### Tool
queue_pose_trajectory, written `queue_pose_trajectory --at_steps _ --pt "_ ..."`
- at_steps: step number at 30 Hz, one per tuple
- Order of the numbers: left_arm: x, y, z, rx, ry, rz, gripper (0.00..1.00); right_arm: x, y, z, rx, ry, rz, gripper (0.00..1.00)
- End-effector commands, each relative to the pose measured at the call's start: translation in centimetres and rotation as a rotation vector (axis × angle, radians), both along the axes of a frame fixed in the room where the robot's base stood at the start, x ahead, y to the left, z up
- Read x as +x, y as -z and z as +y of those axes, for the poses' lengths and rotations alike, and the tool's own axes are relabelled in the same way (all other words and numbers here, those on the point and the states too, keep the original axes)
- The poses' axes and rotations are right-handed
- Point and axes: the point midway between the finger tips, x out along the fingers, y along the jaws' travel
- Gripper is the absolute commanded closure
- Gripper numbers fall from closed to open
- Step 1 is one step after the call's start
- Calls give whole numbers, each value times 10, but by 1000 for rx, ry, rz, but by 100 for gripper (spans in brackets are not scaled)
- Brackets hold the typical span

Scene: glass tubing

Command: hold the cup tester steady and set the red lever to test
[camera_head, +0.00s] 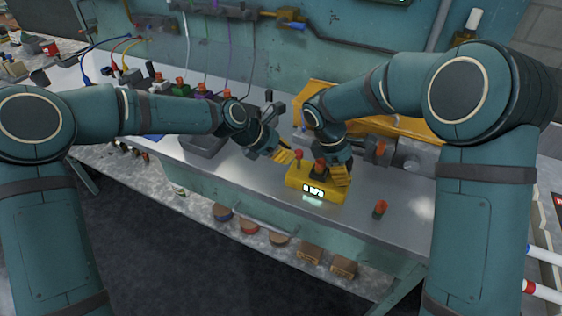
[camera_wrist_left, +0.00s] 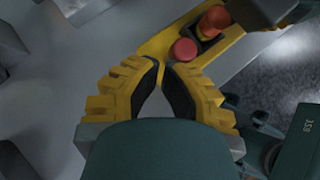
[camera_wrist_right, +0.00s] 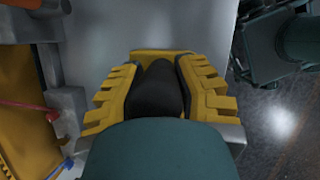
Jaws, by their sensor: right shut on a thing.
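The yellow cup tester (camera_head: 315,196) stands on the metal bench, with a lit display on its front. A red lever knob (camera_head: 298,154) rises at its left end. A second red-topped part (camera_head: 319,165) stands in its middle. My right gripper (camera_wrist_right: 160,85) is shut on a dark part of the tester at its right side; the pads hide most of the grip. My left gripper (camera_wrist_left: 161,62) is shut and empty, fingertips nearly touching, just left of the tester. In the left wrist view the red knob (camera_wrist_left: 184,50) is just beyond those tips, apparently apart from them.
A loose red-topped piece (camera_head: 380,209) stands on the bench right of the tester. A yellow case (camera_head: 400,125) is behind my right gripper. The bench's front edge is close to the tester.

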Motion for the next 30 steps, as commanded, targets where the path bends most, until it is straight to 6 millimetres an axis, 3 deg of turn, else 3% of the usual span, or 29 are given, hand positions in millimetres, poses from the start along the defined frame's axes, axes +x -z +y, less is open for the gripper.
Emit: queue_pose_trajectory --at_steps 16,30 --pt "9 -1 -5 62 1 131 100 -1 2 0 -1 1 4 100" --pt "8 -8 -4 60 1 128 100 -1 2 0 -1 1 4 100"
